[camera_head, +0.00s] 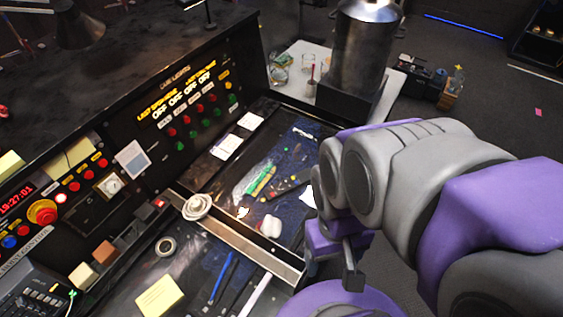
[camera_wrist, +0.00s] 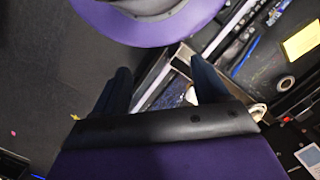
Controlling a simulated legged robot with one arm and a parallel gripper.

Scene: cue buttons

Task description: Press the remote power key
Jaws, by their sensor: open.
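A dark, elongated object (camera_head: 288,187) lies on the blue-black desk surface right of centre in the head view. It may be the remote, but its power key is too small to make out. My gripper (camera_head: 333,262) hangs at the lower right of that object in the head view, apart from it. In the wrist view my gripper (camera_wrist: 160,88) is open, with its two dark fingers spread and nothing held between them. No remote can be made out in the wrist view.
A console with button rows (camera_head: 190,115) stands along the left and back. A metal rail (camera_head: 245,243) crosses the desk, with a round pale coil (camera_head: 197,206) on it.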

